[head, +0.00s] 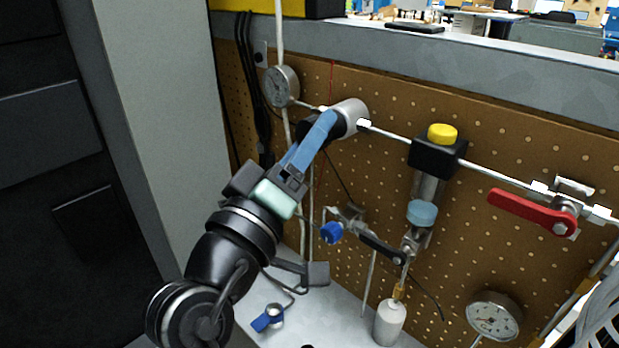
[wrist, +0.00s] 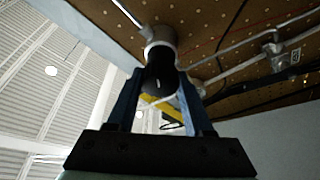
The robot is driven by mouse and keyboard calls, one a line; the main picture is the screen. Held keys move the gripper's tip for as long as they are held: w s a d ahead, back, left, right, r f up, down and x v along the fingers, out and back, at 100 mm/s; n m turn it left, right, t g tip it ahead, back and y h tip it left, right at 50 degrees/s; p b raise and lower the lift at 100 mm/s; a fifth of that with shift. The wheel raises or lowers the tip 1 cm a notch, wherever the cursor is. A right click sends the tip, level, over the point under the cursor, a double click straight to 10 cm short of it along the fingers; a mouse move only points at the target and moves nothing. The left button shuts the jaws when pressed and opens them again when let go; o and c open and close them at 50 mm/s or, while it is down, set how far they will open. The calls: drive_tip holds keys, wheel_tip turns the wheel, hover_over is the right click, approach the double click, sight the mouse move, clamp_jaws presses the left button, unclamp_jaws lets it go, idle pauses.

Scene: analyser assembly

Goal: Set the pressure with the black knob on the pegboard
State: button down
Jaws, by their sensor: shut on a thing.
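The black knob (head: 306,128) sticks out from a silver cylindrical regulator body (head: 350,116) on the pegboard (head: 330,85). My gripper (head: 322,128) has its blue fingers around the knob, with the near finger hiding much of it in the head view. In the wrist view the knob (wrist: 160,72) sits between the two fingertips, and my gripper (wrist: 162,80) is shut on it. A round pressure gauge (head: 281,86) is just left of the regulator; its reading is too small to tell.
Right of the regulator, a pipe carries a black block with a yellow cap (head: 442,134) and a red lever valve (head: 535,211). Below are a blue-knobbed valve (head: 331,232), a white bottle (head: 390,322) and another gauge (head: 494,317). Black cables hang at the left.

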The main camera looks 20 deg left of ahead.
drive_tip(key=m+h+b, duration=0.1)
drive_tip(key=m+b, duration=0.2)
drive_tip(key=m+h+b, duration=0.2)
drive_tip(key=m+b, duration=0.1)
drive_tip(key=b, duration=0.1)
drive_tip(key=f+m+h+b, duration=0.1)
drive_tip(key=m+b, duration=0.1)
drive_tip(key=b, duration=0.2)
drive_tip(key=shift+a+m+t, duration=0.1)
drive_tip(key=shift+m+t, duration=0.3)
drive_tip(key=m+h+b, duration=0.1)
drive_tip(key=m, duration=0.1)
drive_tip(key=m+h+b, duration=0.1)
drive_tip(key=b, duration=0.1)
drive_tip(key=m+g+h+b, duration=0.1)
drive_tip(key=m, duration=0.1)
drive_tip(key=shift+w+r+m+b, duration=0.1)
drive_tip(key=shift+r+m+b, duration=0.2)
drive_tip(key=shift+b, duration=0.05)
drive_tip(key=shift+r, duration=0.1)
drive_tip(key=shift+c, duration=1.5)
unclamp_jaws()
drive_tip(key=v, duration=1.3)
drive_tip(key=shift+w+a, duration=0.1)
drive_tip(key=shift+a, duration=0.05)
